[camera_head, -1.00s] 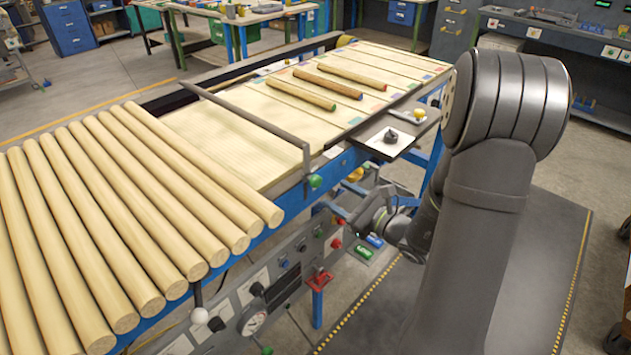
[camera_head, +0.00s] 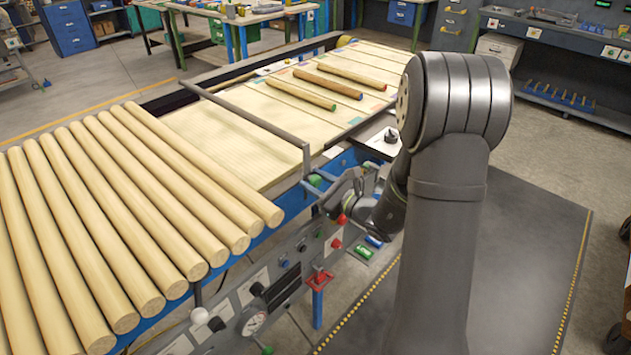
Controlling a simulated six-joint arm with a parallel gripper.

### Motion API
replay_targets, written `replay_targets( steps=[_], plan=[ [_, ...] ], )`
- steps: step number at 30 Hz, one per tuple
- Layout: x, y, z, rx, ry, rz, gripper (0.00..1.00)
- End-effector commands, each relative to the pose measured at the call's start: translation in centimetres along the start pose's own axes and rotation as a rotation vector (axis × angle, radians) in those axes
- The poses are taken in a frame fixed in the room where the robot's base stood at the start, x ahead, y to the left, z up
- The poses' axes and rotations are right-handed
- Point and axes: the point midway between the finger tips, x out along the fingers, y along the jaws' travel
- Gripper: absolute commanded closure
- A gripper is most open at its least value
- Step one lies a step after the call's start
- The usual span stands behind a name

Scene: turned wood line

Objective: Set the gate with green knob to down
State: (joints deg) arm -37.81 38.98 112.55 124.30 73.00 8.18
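The gate is a grey bar (camera_head: 250,117) lying across the pale ribbed bed, with a bent end on the near side. Its green knob (camera_head: 315,181) shows at the bed's near blue edge, just below the bent end. My gripper (camera_head: 329,197) is beside the knob, at its lower right, and seems very close to it. Whether it touches the knob I cannot tell. The fingers are small and partly hidden by my wrist, so their opening is unclear.
Several long wooden rods (camera_head: 110,220) lie left of the gate. Three shorter rods with coloured ends, one green-ended (camera_head: 300,89), lie beyond it. A red-topped stand (camera_head: 318,281) and a gauge (camera_head: 254,323) are below, on the front panel side.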

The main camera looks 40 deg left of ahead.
Motion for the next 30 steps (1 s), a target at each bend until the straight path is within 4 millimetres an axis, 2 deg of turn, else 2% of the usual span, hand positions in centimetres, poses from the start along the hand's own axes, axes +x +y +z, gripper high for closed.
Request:
replay_targets(
  steps=[1,5,11,21,25,30],
  plan=[
    [0.0,0.0,0.0,0.000,0.000,0.000,0.76],
    [0.0,0.0,0.0,0.000,0.000,0.000,1.00],
    [0.0,0.1,-0.5,0.002,0.002,0.000,1.00],
    [0.0,1.4,-5.5,0.002,0.003,0.001,1.00],
    [0.0,1.8,-6.7,0.000,0.002,0.000,1.00],
    [-0.1,1.9,-7.3,-0.001,0.003,0.000,1.00]
  ],
)
